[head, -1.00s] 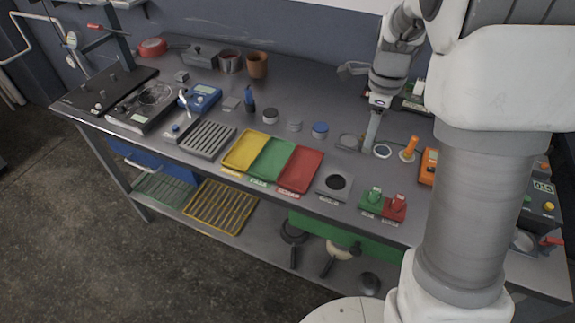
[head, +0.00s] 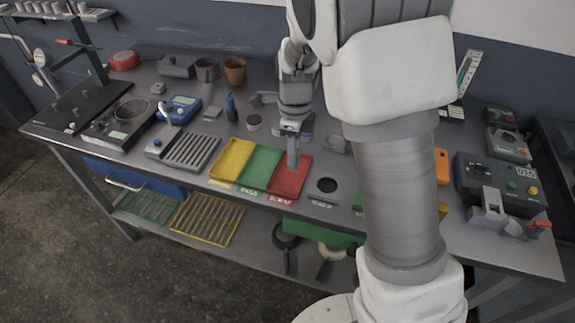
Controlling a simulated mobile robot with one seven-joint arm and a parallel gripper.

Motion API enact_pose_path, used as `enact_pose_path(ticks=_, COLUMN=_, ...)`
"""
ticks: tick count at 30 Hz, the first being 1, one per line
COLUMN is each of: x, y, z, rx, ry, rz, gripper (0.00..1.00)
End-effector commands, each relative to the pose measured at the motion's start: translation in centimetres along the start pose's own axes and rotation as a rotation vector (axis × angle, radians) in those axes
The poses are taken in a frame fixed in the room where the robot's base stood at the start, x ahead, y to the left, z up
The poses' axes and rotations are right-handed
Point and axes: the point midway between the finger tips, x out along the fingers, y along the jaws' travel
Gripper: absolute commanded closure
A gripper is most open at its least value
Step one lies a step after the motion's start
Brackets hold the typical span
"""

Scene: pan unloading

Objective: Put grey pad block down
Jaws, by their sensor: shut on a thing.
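My gripper (head: 293,163) points down over the red tray (head: 284,188), near its upper part. It is shut on the grey pad block, which is small here and hard to tell apart from the grey fingers. I cannot tell whether the block touches the tray floor. The red tray is otherwise bare where I can see it. The green tray (head: 260,168) and the yellow tray (head: 231,159) stand beside it to the left and look empty.
A ribbed grey rack (head: 190,152) lies left of the trays. A grey plate with a dark round hole (head: 327,186) sits just right of the red tray. Small cylinders and a blue bottle (head: 231,108) stand behind. My arm hides part of the bench at the right.

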Motion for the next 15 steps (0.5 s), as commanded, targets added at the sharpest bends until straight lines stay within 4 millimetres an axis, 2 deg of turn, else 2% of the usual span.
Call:
enact_pose_path(ticks=3, x=0.7, y=0.6, z=1.1, rx=-0.001, ry=0.000, rz=-0.001, gripper=1.00)
enact_pose_path(ticks=8, x=1.6, y=0.7, z=1.4, rx=0.002, ry=0.000, rz=0.000, gripper=1.00)
enact_pose_path(ticks=15, x=4.8, y=0.7, z=1.4, rx=0.002, ry=0.000, rz=0.000, gripper=1.00)
